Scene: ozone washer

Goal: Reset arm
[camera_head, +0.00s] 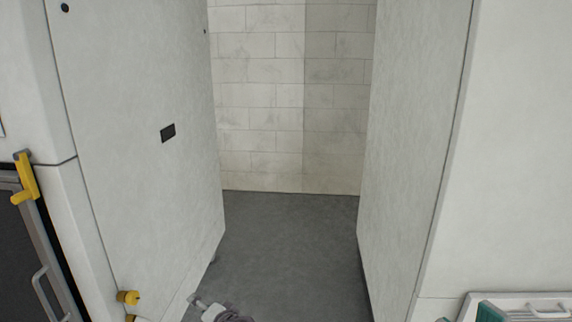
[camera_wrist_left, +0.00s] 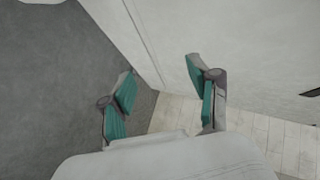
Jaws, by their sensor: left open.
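My left gripper (camera_head: 214,309) shows only in part at the bottom edge of the head view, a light grey tip with a darker joint, low over the floor near the left white panel. In the left wrist view the same gripper (camera_wrist_left: 161,93) has its two teal-padded fingers spread wide with nothing between them. Teal pieces (camera_head: 490,312) show at the bottom right of the head view; I cannot tell whether they belong to my right gripper.
White cabinets (camera_head: 135,150) (camera_head: 510,150) stand on both sides of a grey floor passage (camera_head: 285,250) ending at a tiled wall (camera_head: 260,100). A yellow latch (camera_head: 27,180) and yellow knob (camera_head: 128,297) stick out at left. A white tray-like part (camera_head: 535,300) with a handle is at lower right.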

